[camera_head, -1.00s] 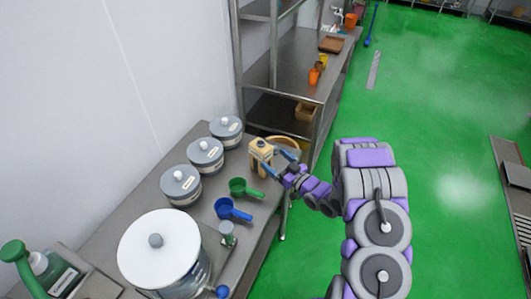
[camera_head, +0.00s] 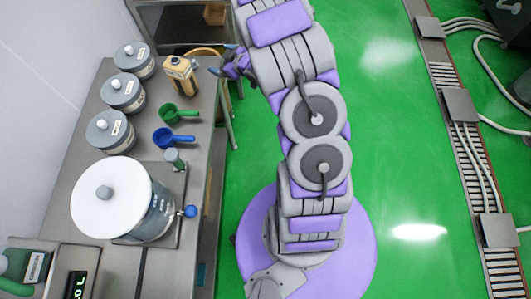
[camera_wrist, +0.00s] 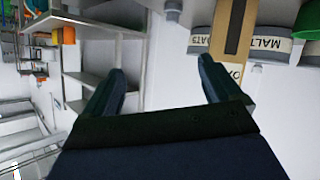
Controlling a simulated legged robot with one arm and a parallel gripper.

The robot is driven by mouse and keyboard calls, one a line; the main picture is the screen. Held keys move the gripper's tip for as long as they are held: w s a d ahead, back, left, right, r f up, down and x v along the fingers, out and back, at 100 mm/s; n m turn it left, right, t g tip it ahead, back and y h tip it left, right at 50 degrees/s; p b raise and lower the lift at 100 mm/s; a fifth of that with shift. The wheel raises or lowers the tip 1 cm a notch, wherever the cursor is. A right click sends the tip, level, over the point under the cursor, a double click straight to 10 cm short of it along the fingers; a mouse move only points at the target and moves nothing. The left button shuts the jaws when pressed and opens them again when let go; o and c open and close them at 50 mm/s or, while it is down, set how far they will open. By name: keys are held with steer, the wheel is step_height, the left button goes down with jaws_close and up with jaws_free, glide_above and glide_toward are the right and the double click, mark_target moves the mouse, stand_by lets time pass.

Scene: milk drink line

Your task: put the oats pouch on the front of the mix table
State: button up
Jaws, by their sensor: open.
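Grey lidded jars (camera_head: 122,92) line the wall side. A green scoop (camera_head: 177,114), a blue scoop (camera_head: 173,138) and a large white-lidded vessel (camera_head: 112,198) stand nearer. A round tan-rimmed container (camera_head: 204,53) is behind the pouch.

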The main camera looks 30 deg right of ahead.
steer(key=s+d+r+m+g+h, duration=0.3)
steer(key=s+r+m+g+h, duration=0.3)
steer(key=s+r, duration=0.75)
steer(key=s+a+r+g+y, duration=0.1)
steer(key=s+a, duration=0.4)
steer(key=s, duration=0.5)
steer(key=s+a+r+g+y, duration=0.1)
steer(key=s+a+g, duration=0.3)
steer(key=s, duration=0.7)
steer(key=s+a+r+g, duration=0.3)
steer(key=s+a, duration=0.4)
steer(key=s, duration=0.4)
steer(key=shift+a+y, duration=0.25)
steer(key=shift+y, duration=0.15)
